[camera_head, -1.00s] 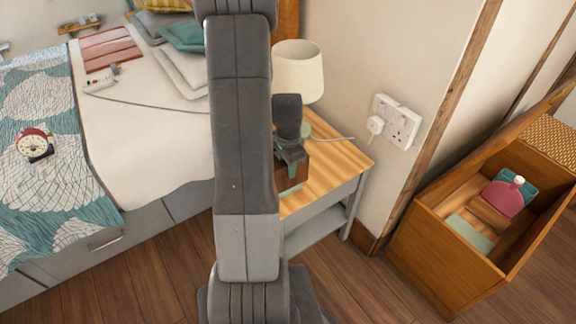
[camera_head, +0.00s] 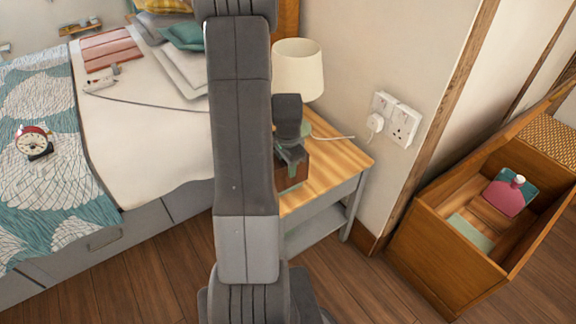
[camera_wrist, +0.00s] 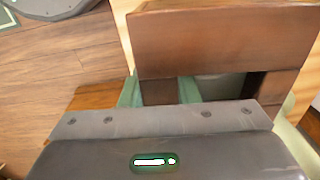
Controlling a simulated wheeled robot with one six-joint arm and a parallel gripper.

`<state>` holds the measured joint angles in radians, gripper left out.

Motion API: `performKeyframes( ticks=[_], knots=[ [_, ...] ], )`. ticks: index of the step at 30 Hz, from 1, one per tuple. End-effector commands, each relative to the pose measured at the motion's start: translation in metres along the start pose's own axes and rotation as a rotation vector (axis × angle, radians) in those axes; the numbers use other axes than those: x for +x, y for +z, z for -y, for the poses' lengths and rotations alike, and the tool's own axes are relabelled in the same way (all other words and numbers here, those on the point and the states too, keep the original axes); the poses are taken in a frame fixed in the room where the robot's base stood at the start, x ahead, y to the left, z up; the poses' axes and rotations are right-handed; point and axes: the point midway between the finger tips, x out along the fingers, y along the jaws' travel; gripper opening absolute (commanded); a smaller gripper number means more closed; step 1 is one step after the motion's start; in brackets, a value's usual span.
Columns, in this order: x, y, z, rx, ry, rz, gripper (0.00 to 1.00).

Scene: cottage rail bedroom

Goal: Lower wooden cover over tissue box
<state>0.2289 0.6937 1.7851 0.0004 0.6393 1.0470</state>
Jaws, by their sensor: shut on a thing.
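The brown wooden cover (camera_head: 300,174) is at the nightstand's top, below my gripper (camera_head: 292,160). In the wrist view the cover (camera_wrist: 225,42) shows as a broad brown panel with darker wood and an opening in front of it. My gripper's green fingers (camera_wrist: 160,92) straddle a dark wooden part of the cover and are shut on it. A small green patch (camera_head: 286,187) shows at the cover's lower left edge. It may be part of the tissue box, but I cannot tell. The tissue box is otherwise hidden, and I cannot tell whether the cover touches the tabletop.
The light wood nightstand (camera_head: 336,160) has free top at its front right. A cream lamp (camera_head: 298,70) stands close behind my gripper. A wall socket with a plug (camera_head: 396,118) is to the right. An open wooden chest (camera_head: 440,255) stands on the floor at right. The bed is at left.

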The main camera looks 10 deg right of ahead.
Motion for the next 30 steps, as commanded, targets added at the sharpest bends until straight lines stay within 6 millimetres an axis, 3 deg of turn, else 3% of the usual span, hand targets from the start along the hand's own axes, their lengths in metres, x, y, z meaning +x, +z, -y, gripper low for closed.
performKeyframes(
  ticks=[1,2,6,20,25,30],
  knots=[
    [0.015,0.006,-0.008,0.004,0.025,0.018,0.00],
    [0.016,0.006,-0.008,0.005,0.025,0.018,0.31],
    [0.016,0.006,-0.008,0.005,0.024,0.018,0.54],
    [0.012,0.006,-0.007,0.005,0.020,0.017,0.54],
    [-0.013,0.006,-0.006,0.004,0.013,0.013,0.54],
    [-0.054,0.004,-0.007,0.003,0.004,0.006,0.54]
  ],
)
